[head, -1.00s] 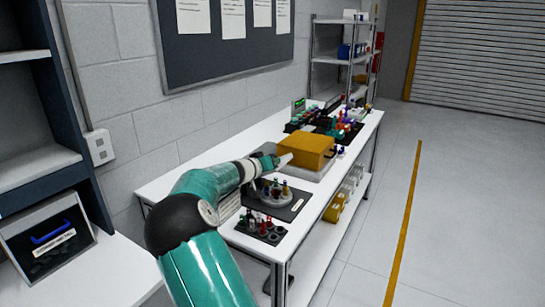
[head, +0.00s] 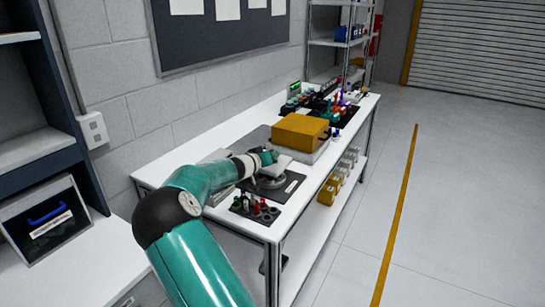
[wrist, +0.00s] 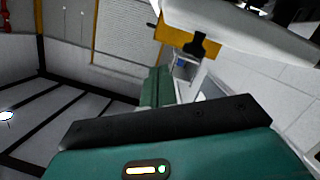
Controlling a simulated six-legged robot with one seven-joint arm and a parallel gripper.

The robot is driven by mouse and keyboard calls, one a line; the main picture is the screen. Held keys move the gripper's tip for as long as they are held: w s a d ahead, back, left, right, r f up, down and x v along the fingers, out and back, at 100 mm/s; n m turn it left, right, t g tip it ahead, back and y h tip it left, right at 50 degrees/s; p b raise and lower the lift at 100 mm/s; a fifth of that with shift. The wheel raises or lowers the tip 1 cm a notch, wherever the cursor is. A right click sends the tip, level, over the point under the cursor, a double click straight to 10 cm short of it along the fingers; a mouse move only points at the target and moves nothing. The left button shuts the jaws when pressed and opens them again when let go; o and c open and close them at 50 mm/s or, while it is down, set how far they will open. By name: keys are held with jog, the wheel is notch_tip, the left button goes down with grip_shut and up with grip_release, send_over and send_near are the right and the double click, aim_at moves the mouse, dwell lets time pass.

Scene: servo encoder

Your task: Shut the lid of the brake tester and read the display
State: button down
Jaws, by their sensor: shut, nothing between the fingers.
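An orange box-shaped cover (head: 299,131) sits flat on a grey base (head: 258,135) in the middle of the bench in the head view. It looks like the brake tester with its lid down, but I cannot be sure. A small green-lit panel (head: 294,88) stands at the back of the bench, too small to read. My gripper (head: 283,162) is shut and empty, in front of the cover and above a grey round holder (head: 271,182), which it partly hides. In the wrist view, the teal body with a lit indicator fills the bottom, and the fingertips are not clear.
A rack of coloured pegs (head: 255,208) lies at the bench's near end. Coloured parts crowd the far end behind the cover. A wall board (head: 225,33) hangs above. The floor at right is clear.

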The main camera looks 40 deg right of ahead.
jog(key=shift+r, duration=0.1)
jog(key=s+a+r, duration=0.2)
jog(key=a+r, duration=0.4)
jog(key=a, duration=0.3)
jog(key=shift+s+a+r, duration=0.15)
jog(key=shift+s, duration=0.25)
dwell(0.7)
